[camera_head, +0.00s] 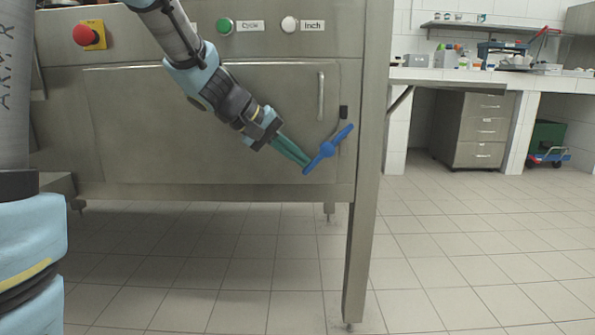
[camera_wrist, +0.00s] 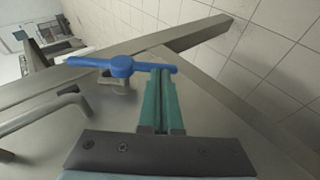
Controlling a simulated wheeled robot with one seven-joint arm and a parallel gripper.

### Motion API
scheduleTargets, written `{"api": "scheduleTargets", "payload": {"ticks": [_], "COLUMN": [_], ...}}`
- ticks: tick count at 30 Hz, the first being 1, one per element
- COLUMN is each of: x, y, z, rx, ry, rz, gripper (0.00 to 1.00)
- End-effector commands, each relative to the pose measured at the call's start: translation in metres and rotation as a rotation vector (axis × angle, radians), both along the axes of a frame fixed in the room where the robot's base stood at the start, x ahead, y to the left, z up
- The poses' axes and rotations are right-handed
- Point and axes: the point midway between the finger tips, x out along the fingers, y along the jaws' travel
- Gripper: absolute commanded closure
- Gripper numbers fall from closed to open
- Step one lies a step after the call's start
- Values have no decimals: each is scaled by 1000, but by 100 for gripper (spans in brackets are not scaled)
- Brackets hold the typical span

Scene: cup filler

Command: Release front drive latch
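The front drive latch is a blue handle with a round hub (camera_head: 327,150) on the lower right of the machine's front panel. It slants from upper right to lower left. In the wrist view the blue handle (camera_wrist: 121,65) lies across the picture, with its hub left of my fingers. My gripper (camera_head: 306,164) has green fingers, also in the wrist view (camera_wrist: 162,72). They lie close together with only a thin seam between them and nothing visibly held. The fingertips are at the handle's lower arm; whether they touch it I cannot tell.
The panel has a vertical metal bar handle (camera_head: 321,96) and a small black catch (camera_head: 343,112) above the blue handle. A machine leg (camera_head: 362,230) stands just to the right. A red stop button (camera_head: 86,35) and the Cycle (camera_head: 225,26) and Inch (camera_head: 289,24) buttons sit higher up.

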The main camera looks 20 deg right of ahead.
Motion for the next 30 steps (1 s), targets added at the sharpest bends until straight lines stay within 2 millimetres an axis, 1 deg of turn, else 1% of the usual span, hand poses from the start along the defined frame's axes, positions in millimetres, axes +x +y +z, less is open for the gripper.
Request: {"api": "scheduleTargets", "payload": {"ticks": [1, 9, 30], "x": [0, -2, -3], "y": [-1, -2, -4], "z": [-6, -12, -14], "rx": [0, 2, 4], "ry": [-2, -1, 0], "rz": [-2, -1, -2], "gripper": [100, 100, 100]}}
